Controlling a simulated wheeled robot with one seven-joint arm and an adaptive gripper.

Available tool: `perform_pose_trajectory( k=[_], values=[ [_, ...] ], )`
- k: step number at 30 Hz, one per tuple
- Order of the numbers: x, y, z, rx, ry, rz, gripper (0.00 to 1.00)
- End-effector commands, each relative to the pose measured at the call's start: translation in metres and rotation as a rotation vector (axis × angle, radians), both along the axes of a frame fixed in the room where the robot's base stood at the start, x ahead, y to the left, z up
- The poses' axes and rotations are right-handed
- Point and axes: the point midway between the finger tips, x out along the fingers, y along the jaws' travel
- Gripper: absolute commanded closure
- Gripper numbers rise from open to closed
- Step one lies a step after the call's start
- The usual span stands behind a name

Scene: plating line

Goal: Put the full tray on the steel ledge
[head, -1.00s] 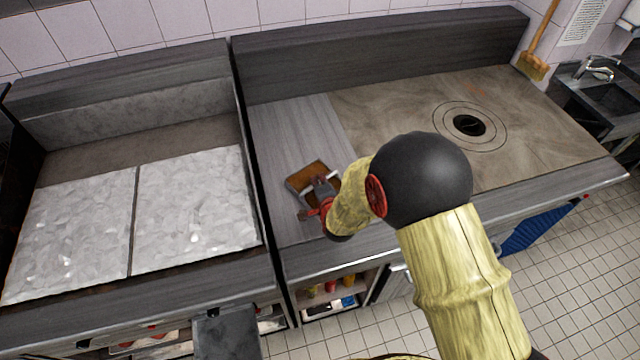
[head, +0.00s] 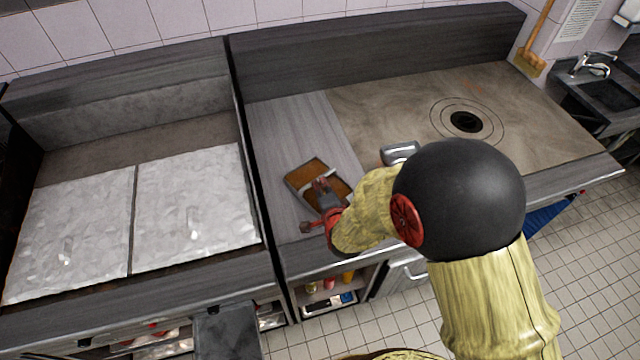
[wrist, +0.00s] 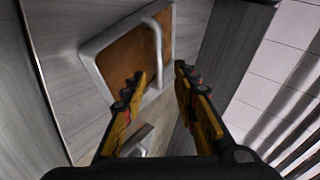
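The tray (head: 292,190) is a shallow rectangle with a pale metal rim and a brown filling. It lies on the grey brushed steel ledge (head: 275,135) between the white-topped unit and the griddle. It also shows in the wrist view (wrist: 94,75), with a pale bar handle (wrist: 157,50) across it. My gripper (head: 321,184) is over the tray's near side in the head view and hides part of it. In the wrist view my gripper (wrist: 160,73) has its two fingers apart, with nothing held between them; whether they touch the tray cannot be told.
A small metal object (head: 400,152) stands on the griddle's near left, partly behind my arm. The griddle (head: 390,95) has a round dark hole (head: 465,122). The white-topped unit (head: 190,200) is at left. The ledge behind the tray is clear.

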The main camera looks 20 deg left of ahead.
Motion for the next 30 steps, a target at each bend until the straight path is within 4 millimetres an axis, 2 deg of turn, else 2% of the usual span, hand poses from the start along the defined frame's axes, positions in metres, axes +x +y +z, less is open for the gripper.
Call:
perform_pose_trajectory(
  k=[3,9,19,21,23,26,29,30],
  values=[
    [-0.014,-0.007,0.011,0.001,-0.002,0.0,0.71],
    [-0.028,-0.014,0.02,0.001,-0.001,-0.001,0.71],
    [-0.031,-0.016,0.022,0.0,0.0,-0.001,0.71],
    [-0.028,-0.019,0.028,-0.011,-0.002,0.002,0.71],
    [-0.024,-0.026,0.039,-0.036,-0.002,0.009,0.71],
    [-0.016,-0.051,0.073,-0.121,0.001,0.036,0.71],
    [-0.016,-0.093,0.119,-0.254,0.012,0.09,0.71],
    [-0.02,-0.112,0.138,-0.314,0.017,0.116,0.71]
  ],
)
